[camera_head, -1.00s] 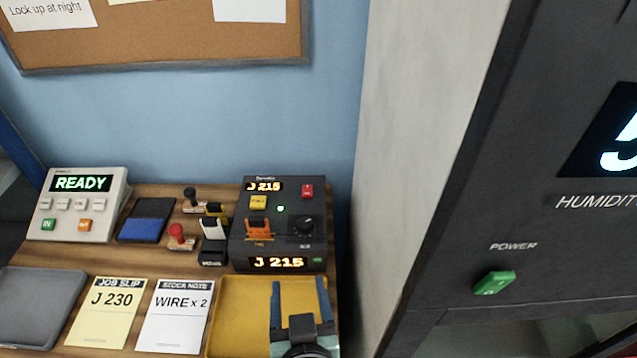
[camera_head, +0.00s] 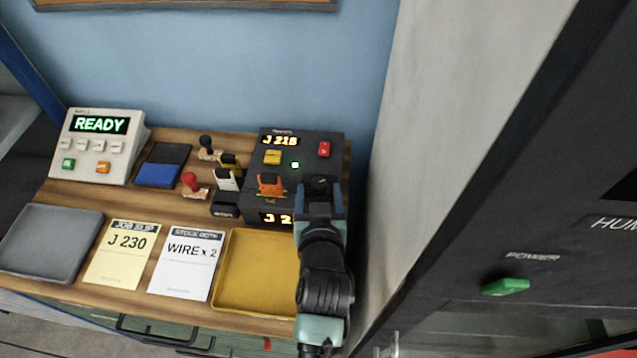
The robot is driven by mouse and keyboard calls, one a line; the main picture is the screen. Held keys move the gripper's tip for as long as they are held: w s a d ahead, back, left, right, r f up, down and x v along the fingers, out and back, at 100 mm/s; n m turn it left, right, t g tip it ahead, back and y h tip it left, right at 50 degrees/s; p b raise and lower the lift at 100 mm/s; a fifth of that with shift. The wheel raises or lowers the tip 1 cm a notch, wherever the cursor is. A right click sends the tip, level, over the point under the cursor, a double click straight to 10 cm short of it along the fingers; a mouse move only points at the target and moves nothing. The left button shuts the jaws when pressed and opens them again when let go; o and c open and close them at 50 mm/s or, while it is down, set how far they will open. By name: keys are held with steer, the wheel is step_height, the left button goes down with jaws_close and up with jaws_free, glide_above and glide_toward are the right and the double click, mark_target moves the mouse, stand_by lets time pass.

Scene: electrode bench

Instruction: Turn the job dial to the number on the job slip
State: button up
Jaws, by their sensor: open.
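The job slip (camera_head: 122,255) is a yellow sheet on the bench reading J 230. The dark stamping machine (camera_head: 294,150) stands at the back right of the bench. Its upper display (camera_head: 280,140) shows what looks like J 216, in small digits.
A yellow tray (camera_head: 232,298) lies in front of the machine, left of my arm. A stock note (camera_head: 186,263) and a grey tray (camera_head: 45,215) lie further left. Small stamps with red and black knobs stand left of the machine. A dark cabinet (camera_head: 520,200) rises at right.

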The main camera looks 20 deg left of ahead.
mark_target(318, 186)
steer(key=shift+x, duration=1.25)
jaws_close()
